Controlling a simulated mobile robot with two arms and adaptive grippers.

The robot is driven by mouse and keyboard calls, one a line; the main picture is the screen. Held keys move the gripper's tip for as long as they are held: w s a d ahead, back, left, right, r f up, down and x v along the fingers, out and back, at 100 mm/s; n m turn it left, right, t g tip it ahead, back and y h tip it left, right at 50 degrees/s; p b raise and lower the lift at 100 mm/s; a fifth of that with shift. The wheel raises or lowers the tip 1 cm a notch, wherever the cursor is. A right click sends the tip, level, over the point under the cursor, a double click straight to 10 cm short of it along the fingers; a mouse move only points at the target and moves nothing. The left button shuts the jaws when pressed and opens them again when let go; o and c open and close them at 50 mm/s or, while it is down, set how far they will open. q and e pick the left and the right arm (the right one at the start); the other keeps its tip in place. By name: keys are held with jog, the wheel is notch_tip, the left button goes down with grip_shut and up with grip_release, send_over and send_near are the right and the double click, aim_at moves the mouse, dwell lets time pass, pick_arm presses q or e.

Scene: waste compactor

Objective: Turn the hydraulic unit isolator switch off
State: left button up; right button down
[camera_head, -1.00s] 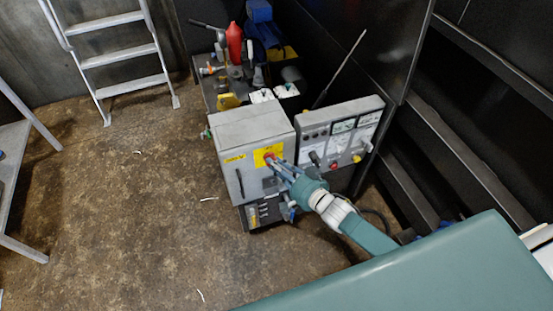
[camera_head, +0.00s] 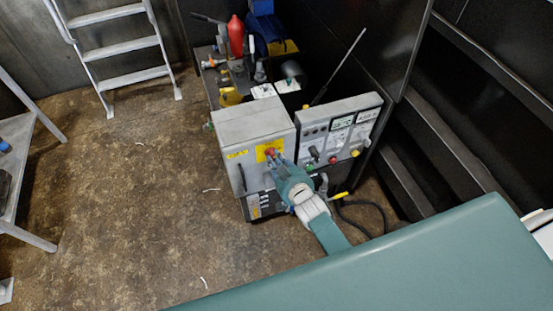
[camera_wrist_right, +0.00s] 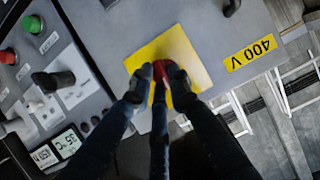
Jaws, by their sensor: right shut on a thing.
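The isolator switch is a red knob (camera_wrist_right: 176,55) on a yellow plate (camera_wrist_right: 200,66), fixed to the front of a grey cabinet (camera_head: 252,127). In the head view the red knob (camera_head: 270,152) shows just beyond my right gripper (camera_head: 277,160). In the right wrist view my right gripper (camera_wrist_right: 160,80) is shut on the red knob, with fingers on both sides of it. The fingers hide part of the knob, and its exact turn angle is hard to tell. My left gripper is in neither view.
A control panel (camera_head: 338,128) with gauges and buttons adjoins the cabinet on the right. A black handle (camera_head: 241,178) is on the cabinet's left side. A black cable (camera_head: 372,207) lies low at the right. A ladder (camera_head: 112,50) stands at the back left.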

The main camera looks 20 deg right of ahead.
jog(key=shift+n+h, duration=0.3)
jog(key=shift+n, duration=0.1)
dwell(0.3)
jog(key=c, duration=1.6)
grip_release()
jog(key=shift+c, duration=0.2)
jog(key=v, duration=1.2)
